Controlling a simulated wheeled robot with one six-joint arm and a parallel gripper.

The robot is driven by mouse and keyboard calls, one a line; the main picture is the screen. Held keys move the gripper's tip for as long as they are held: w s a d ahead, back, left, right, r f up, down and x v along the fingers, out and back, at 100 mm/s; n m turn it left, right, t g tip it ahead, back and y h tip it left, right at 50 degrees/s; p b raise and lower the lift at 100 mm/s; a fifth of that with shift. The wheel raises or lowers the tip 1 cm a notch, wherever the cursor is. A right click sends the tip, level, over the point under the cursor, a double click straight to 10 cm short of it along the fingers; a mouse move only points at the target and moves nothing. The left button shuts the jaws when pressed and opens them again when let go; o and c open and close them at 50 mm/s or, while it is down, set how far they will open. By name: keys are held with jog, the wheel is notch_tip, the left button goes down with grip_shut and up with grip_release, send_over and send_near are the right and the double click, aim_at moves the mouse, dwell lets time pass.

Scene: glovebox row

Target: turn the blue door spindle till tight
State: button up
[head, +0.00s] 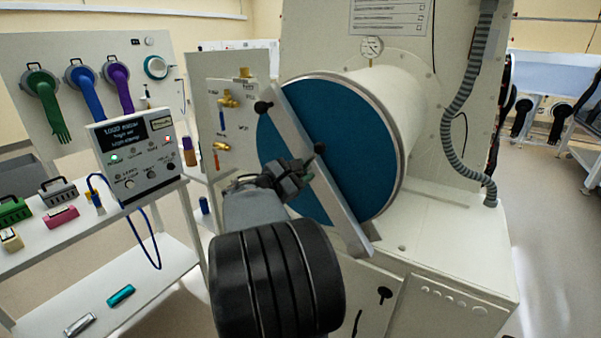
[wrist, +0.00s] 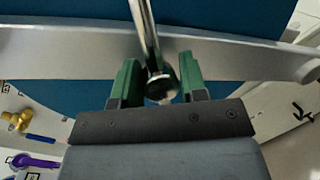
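The blue round door (head: 345,130) closes the end of a wide white cylinder; it also shows behind the bar in the wrist view (wrist: 230,15). A grey clamp bar (head: 345,215) crosses it diagonally, and in the wrist view the bar (wrist: 60,40) runs side to side. The spindle's chrome handle rod (wrist: 145,35) comes down from the top in the wrist view, its rounded end between my green fingers. My gripper (wrist: 158,82) is open, with gaps on both sides of the rod. In the head view my gripper (head: 294,175) covers the spindle's middle; a dark knob (head: 319,148) shows beside it.
A panel with brass valves (head: 228,98) stands left of the door. A control box (head: 137,150) on a white shelf bench is further left. A ribbed grey hose (head: 460,110) hangs at the right. Open floor (head: 560,230) lies at the far right.

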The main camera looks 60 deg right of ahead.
grip_shut()
dwell(0.3)
